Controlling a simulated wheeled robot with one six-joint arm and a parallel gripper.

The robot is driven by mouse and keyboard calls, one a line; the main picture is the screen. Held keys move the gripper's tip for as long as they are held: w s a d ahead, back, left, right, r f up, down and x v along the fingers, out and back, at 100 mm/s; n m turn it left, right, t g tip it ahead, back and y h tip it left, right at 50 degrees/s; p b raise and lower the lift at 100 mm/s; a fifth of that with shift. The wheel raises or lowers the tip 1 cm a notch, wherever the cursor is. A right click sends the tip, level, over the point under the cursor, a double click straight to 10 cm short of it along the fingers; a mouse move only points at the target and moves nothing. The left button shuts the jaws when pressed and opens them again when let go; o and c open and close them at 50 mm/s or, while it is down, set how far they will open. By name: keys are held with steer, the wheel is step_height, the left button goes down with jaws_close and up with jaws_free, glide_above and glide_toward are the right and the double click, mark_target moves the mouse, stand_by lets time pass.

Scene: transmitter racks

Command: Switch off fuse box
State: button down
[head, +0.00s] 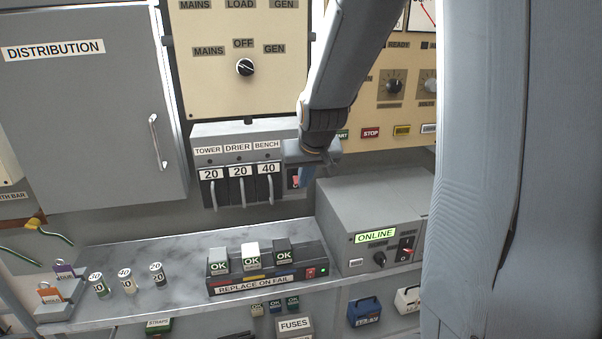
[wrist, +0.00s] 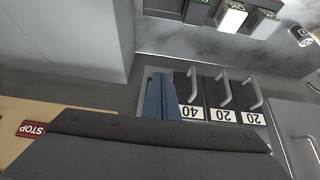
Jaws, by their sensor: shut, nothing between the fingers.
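The fuse box (head: 243,132) is a grey wall unit labelled TOWER, DRIER and BENCH. Its black fuse carriers marked 20, 20 and 40 (head: 264,188) have metal handles, and they show upside down in the wrist view (wrist: 190,93). A small dark panel with a red part (head: 294,181) sits at the box's right end, mostly hidden behind my gripper. My gripper (head: 307,179) is shut and empty in front of that right end. In the wrist view its blue fingers (wrist: 159,97) are beside the 40 carrier; I cannot tell whether they touch the box.
A grey ONLINE unit (head: 350,205) stands on the marble shelf (head: 180,240) below right of my gripper. A black REPLACE ON FAIL tester (head: 265,285) with several OK blocks stands on the shelf. The DISTRIBUTION cabinet (head: 80,120) is at left, and a cream selector panel (head: 235,85) is above.

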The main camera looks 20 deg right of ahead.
steer(key=s, duration=0.2)
steer(key=shift+s+a+r+p, duration=0.25)
steer(key=shift+s+r+p, duration=0.1)
steer(key=shift+r+p, duration=0.05)
steer(key=s+a+f+g+b, duration=0.1)
steer(key=s+a+f, duration=0.1)
steer(key=s+f, duration=0.2)
steer(key=s+a+f+n+g+b, duration=0.1)
steer(key=s+a+f+g+b, duration=0.1)
steer(key=s, duration=0.5)
steer(key=s+a+f+n+g+y+b, duration=0.1)
steer(key=s+a+f+g+b, duration=0.1)
steer(key=s+a+f, duration=0.2)
step_height(320, 180, down, 2)
steer(key=shift+s+a+f, duration=0.15)
steer(key=shift+s+a, duration=0.1)
steer(key=shift+s, duration=0.85)
